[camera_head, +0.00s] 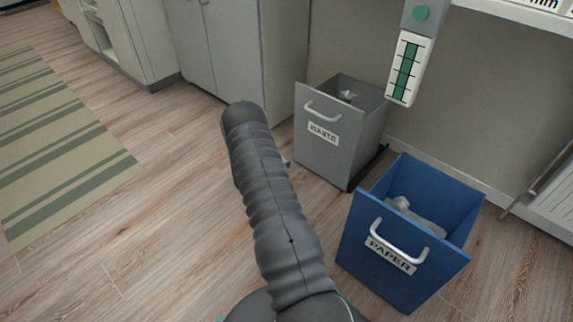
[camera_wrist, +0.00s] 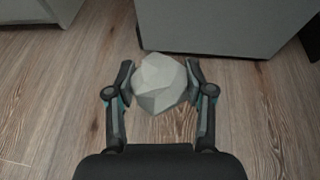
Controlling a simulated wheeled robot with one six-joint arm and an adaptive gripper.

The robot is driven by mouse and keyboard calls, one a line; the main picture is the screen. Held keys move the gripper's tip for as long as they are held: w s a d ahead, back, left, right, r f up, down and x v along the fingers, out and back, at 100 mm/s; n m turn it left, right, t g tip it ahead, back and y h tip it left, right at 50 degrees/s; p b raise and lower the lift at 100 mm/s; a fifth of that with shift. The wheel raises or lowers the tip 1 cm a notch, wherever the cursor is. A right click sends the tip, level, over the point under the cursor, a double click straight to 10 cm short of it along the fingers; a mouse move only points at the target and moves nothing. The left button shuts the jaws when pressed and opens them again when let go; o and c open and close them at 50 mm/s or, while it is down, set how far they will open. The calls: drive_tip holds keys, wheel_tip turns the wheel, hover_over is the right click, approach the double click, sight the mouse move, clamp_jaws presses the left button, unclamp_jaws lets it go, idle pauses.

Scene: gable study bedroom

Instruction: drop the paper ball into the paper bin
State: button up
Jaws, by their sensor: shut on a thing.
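The paper ball (camera_wrist: 158,82) is a crumpled off-white lump between the fingers of my gripper (camera_wrist: 160,84) in the wrist view. My gripper is shut on it, with a finger touching each side. Wood floor shows around the ball, and a grey box edge is just beyond it. The paper bin (camera_head: 388,272) is blue and open-topped, with a handle and a PAPER label, at the lower right of the head view. Greyish-white objects lie inside it. In the head view my arm hides the gripper and the ball.
A grey bin (camera_head: 340,158) labelled WASTE stands behind and left of the paper bin, with crumpled white stuff inside. Grey cabinets (camera_head: 235,50) stand at the back. A striped rug (camera_head: 60,150) lies at left. A radiator (camera_head: 550,195) is at the right edge.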

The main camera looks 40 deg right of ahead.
drive_tip(key=s+a+r+n+t+y+p, duration=0.1)
drive_tip(key=a+r+n+t+y, duration=0.65)
drive_tip(key=a+r, duration=1.95)
drive_tip(key=s+d+r+m+g+h+p, duration=0.2)
drive_tip(key=s+d+m+g+h, duration=0.15)
drive_tip(key=s+d, duration=0.55)
drive_tip(key=s+d+r+m+g+h+p, duration=0.2)
drive_tip(key=s+d+m+g, duration=0.2)
drive_tip(key=d, duration=0.9)
drive_tip(key=s+d+r+m+g+h+p, duration=0.2)
drive_tip(key=s+d+r+m+g, duration=0.15)
drive_tip(key=s+d, duration=0.6)
drive_tip(key=s+d+m+g+y+p, duration=0.1)
drive_tip(key=s+d+m+g, duration=0.35)
drive_tip(key=s, duration=0.35)
drive_tip(key=s+d+m+g+y+p, duration=0.2)
drive_tip(key=s+d+m+g, duration=0.15)
drive_tip(key=s+d, duration=0.4)
drive_tip(key=s+a+m+g+y+p, duration=0.1)
drive_tip(key=s+a+m+g+y, duration=0.25)
drive_tip(key=s, duration=0.35)
drive_tip(key=s+a+m+g+y, duration=0.2)
drive_tip(key=s+m+y, duration=0.3)
drive_tip(key=s, duration=0.2)
drive_tip(key=shift+a+f+b, duration=0.15)
drive_tip(key=shift+f+b, duration=0.85)
drive_tip(key=shift+f, duration=1.65)
